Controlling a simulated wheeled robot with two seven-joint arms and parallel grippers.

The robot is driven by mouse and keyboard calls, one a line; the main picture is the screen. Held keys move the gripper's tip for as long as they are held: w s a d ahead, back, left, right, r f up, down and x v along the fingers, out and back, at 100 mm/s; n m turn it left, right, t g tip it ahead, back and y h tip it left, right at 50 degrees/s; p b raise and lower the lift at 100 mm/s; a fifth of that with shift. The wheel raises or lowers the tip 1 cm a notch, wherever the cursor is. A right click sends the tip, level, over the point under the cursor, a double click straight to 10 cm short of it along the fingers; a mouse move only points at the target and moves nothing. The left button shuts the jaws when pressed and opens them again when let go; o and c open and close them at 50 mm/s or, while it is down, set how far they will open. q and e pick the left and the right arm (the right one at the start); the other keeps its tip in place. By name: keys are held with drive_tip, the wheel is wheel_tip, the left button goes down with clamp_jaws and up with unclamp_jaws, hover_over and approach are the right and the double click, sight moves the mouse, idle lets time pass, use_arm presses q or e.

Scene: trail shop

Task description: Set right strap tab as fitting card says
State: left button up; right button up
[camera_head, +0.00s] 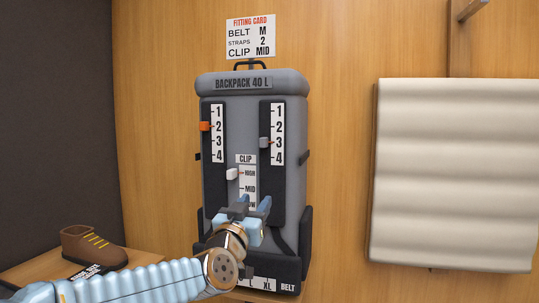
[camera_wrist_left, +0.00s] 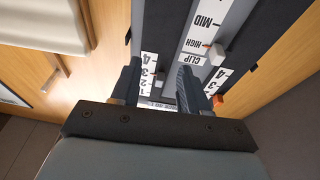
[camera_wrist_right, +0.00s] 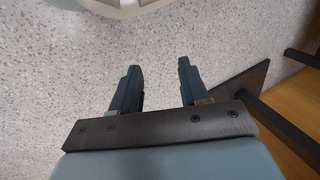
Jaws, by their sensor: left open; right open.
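The fitting card (camera_head: 250,37) on the wall reads belt M, straps 2, clip MID. The grey backpack (camera_head: 252,84) stands below it. Its right strap tab (camera_head: 264,142) is grey and sits level with 3; the left strap tab (camera_head: 204,126) is orange, level with 2. My left gripper (camera_head: 251,206) is open in front of the pack, below the right tab and over the lower clip scale. In the left wrist view, the grey tab (camera_wrist_left: 160,79) shows between the open fingers, apart from them. My right gripper (camera_wrist_right: 159,66) is open and empty above speckled floor.
The white clip tab (camera_head: 232,174) is beside HIGH. A brown shoe (camera_head: 93,247) stands on a wooden surface at the lower left. A cream padded panel (camera_head: 455,175) hangs to the right. The wall between pack and panel is clear.

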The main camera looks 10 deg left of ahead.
use_arm(q)
drive_tip(key=t, duration=0.2)
approach(262, 142)
drive_tip(key=shift+y, duration=0.3)
drive_tip(key=p+x, duration=0.3)
drive_tip(key=x, duration=0.5)
drive_tip(key=shift+w+d+r+p, duration=0.1)
drive_tip(key=shift+w+d+p, duration=0.05)
drive_tip(key=shift+w+p, duration=0.2)
use_arm(e)
drive_tip(key=r, duration=0.3)
drive_tip(key=shift+s+a+r, duration=0.15)
drive_tip(key=shift+s+a, duration=0.15)
use_arm(q)
drive_tip(key=shift+c, duration=0.2)
clamp_jaws()
